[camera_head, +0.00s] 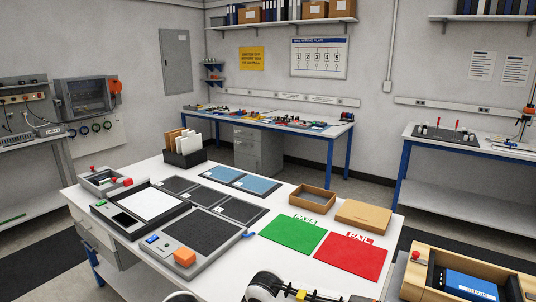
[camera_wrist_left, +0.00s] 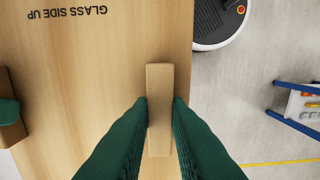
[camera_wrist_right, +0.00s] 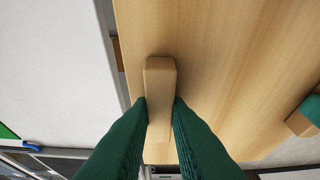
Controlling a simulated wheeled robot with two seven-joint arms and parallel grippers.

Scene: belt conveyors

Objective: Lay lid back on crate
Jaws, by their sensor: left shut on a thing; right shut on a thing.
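The lid (camera_wrist_left: 80,70) is a flat light-wood board marked "GLASS SIDE UP", with a wooden block handle near each end. My left gripper (camera_wrist_left: 160,112) is shut on one handle (camera_wrist_left: 159,85). My right gripper (camera_wrist_right: 160,112) is shut on the other handle (camera_wrist_right: 159,80) of the lid (camera_wrist_right: 220,60). Each wrist view shows the opposite green fingers at its edge. The gap between lid and crate cannot be told.
A white table (camera_head: 240,245) carries trays, a green mat (camera_head: 292,234), a red mat (camera_head: 351,256) and a cardboard box (camera_head: 363,214). A white tabletop lies beside the lid in the right wrist view. Floor (camera_wrist_left: 240,100) shows beside the lid in the left wrist view.

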